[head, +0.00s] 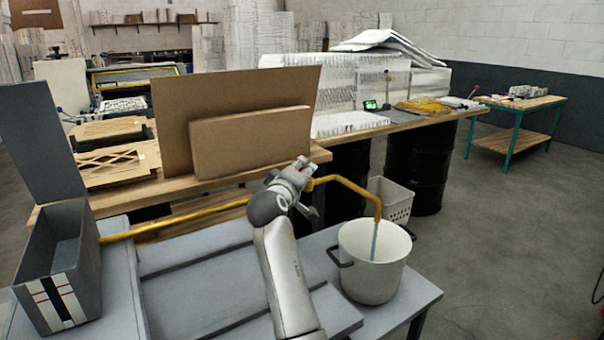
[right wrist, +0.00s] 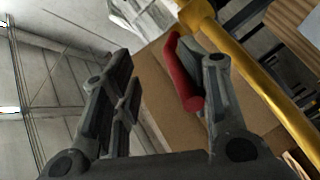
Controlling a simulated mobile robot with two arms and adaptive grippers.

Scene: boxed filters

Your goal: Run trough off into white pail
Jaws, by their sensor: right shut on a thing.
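The grey trough (head: 85,265) stands at the left on a raised grey stand, with some bluish liquid low inside. A yellow pipe (head: 200,212) runs from it to a bent spout above the white pail (head: 372,280). A thin bluish stream (head: 375,240) falls from the spout into the pail; the level inside is hidden. My right gripper (head: 306,186) is at the pipe's middle, shut on the red valve handle (right wrist: 183,75), which shows between its fingers in the right wrist view. My left gripper is not in view.
A brown board (head: 235,85) and a cardboard box (head: 250,142) stand on the wooden bench behind my right arm. A white perforated basket (head: 392,198) and black drums (head: 420,165) are behind the pail.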

